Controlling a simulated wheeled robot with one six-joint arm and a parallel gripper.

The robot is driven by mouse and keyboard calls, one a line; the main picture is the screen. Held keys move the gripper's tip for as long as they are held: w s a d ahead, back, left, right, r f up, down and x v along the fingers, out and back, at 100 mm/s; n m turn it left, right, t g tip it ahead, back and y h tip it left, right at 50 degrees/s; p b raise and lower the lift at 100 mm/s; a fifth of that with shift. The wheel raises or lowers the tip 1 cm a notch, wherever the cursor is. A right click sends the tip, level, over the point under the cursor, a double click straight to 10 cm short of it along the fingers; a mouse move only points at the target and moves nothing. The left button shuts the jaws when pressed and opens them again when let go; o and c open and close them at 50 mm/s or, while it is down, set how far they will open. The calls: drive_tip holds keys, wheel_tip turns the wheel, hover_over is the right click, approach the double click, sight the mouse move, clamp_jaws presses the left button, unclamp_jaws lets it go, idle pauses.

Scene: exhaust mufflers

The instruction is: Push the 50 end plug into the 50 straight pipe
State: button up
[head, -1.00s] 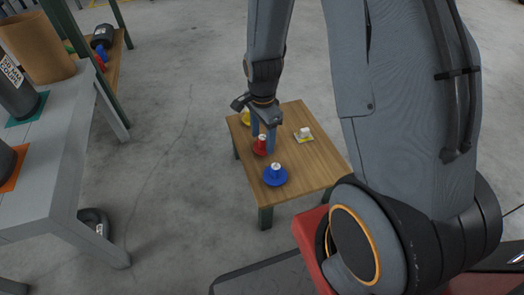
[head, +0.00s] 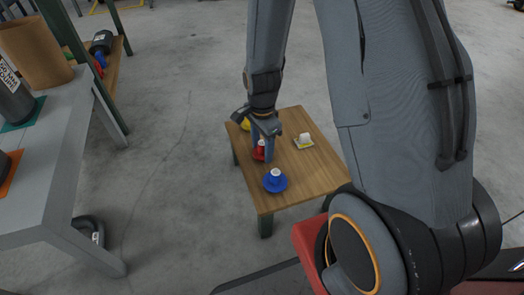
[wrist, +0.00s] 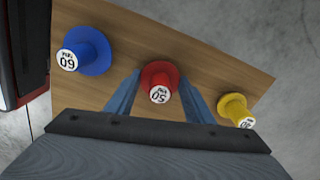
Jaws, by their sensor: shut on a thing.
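The red 50 end plug (head: 258,155) stands on its wide flange on the small wooden table. In the wrist view its white top label reading 50 (wrist: 160,95) lies between the two blue fingers. My gripper (head: 263,149) reaches down from above and is shut on this plug, one finger on each side, as the wrist view (wrist: 158,88) also shows. The plug still appears to rest on the tabletop.
On the wooden table (head: 305,180), a blue plug (head: 275,183) stands in front, a yellow plug (head: 245,125) behind, and a small white piece (head: 303,140) at right. The grey table (head: 55,180) at left holds a brown cylinder (head: 38,50) and coloured mats. Open floor separates the tables.

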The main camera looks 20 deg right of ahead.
sight(262, 143)
wheel_tip(262, 143, up, 10)
drive_tip(key=p, duration=0.5)
idle(0.5)
